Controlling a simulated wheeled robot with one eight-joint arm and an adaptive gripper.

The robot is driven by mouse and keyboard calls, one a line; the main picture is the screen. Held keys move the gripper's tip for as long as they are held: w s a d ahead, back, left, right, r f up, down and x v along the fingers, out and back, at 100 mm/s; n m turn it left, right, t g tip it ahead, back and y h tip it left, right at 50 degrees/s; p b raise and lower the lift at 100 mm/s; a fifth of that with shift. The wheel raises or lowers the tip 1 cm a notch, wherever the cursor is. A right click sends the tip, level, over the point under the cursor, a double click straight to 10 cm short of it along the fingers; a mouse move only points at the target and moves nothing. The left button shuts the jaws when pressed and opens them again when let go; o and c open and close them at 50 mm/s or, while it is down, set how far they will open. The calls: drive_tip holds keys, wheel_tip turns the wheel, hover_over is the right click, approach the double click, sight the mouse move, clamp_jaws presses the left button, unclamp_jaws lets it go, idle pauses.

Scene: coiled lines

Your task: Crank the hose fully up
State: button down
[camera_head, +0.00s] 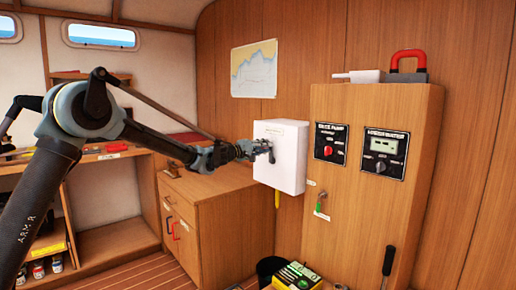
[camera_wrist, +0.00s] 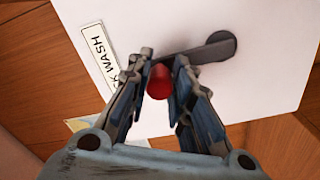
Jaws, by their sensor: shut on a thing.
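A white wall box (camera_head: 281,168) hangs on the wood panelling; in the wrist view (camera_wrist: 95,70) its label ends in "WASH". A dark grey crank arm (camera_wrist: 205,50) runs from a round hub on the box face to a red knob (camera_wrist: 159,82). My gripper (camera_wrist: 160,80) is shut on the red knob, one finger on each side. In the head view my gripper (camera_head: 255,150) is small, at the box front, and hides most of the crank. A short yellow hose end (camera_head: 277,199) hangs below the box.
A wooden cabinet (camera_head: 355,200) with two black control panels stands right of the box. A low wooden counter (camera_head: 220,185) is to the left, under my arm. A dark bin (camera_head: 269,268) and a green-yellow box (camera_head: 297,275) stand on the floor below.

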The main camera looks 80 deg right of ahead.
drive_tip(key=shift+a, duration=0.1)
drive_tip(key=c, duration=1.4)
unclamp_jaws()
drive_tip(key=shift+w+a, duration=0.1)
drive_tip(key=v, duration=1.1)
drive_tip(key=shift+w+a, duration=0.3)
